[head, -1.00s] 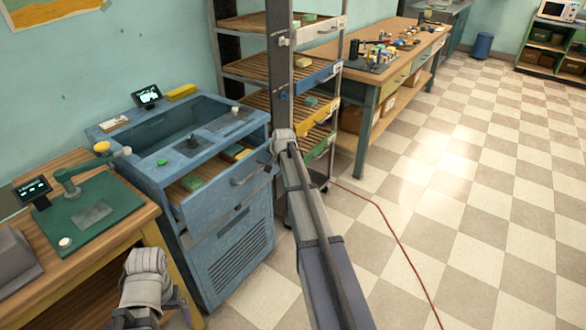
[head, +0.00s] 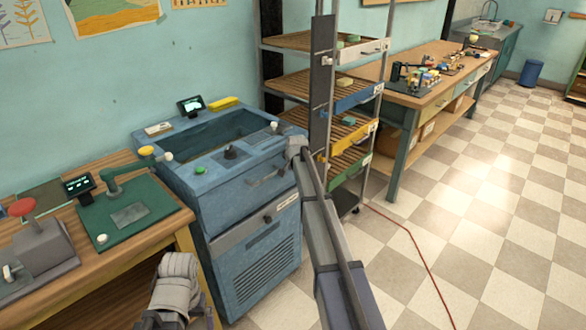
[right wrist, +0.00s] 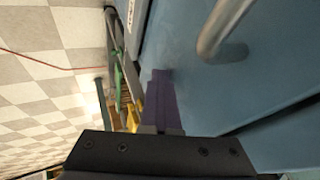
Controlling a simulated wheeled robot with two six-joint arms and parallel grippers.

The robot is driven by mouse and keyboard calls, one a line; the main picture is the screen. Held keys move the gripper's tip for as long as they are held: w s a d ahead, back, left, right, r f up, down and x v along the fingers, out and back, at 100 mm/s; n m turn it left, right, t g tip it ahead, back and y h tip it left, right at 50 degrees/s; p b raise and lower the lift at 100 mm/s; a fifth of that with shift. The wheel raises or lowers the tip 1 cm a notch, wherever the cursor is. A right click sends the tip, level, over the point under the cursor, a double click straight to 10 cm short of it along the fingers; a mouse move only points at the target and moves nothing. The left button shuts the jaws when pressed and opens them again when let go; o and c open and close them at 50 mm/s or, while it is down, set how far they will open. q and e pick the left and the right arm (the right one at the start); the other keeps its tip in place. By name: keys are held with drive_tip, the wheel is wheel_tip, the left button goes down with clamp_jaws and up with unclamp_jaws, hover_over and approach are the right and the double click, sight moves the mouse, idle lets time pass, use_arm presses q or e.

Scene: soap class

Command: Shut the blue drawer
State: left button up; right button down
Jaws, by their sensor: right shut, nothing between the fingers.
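The blue drawer (head: 240,193) is in the blue cabinet under the basin, with a bar handle (head: 268,178) on its front. In the right wrist view the blue front (right wrist: 225,95) and handle (right wrist: 222,28) are close. My right gripper (right wrist: 162,75) is shut and empty, its purple fingers against or very near the blue front, left of the handle; contact is unclear. In the head view its fingers are hidden. My left gripper (head: 178,318) is partly in view at the bottom edge, its fingers unclear.
A rack (head: 322,75) with coloured tray fronts, one of them blue (head: 355,97), stands right of the cabinet. A wooden bench (head: 150,225) with a green press is on the left. A red cable (head: 415,245) crosses the clear tiled floor at right.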

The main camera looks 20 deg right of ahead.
drive_tip(key=shift+w+a+r, duration=0.1)
drive_tip(key=shift+w, duration=0.2)
drive_tip(key=s+r+p, duration=0.7)
drive_tip(key=s+p, duration=0.1)
drive_tip(key=s, duration=0.2)
drive_tip(key=shift+r, duration=0.4)
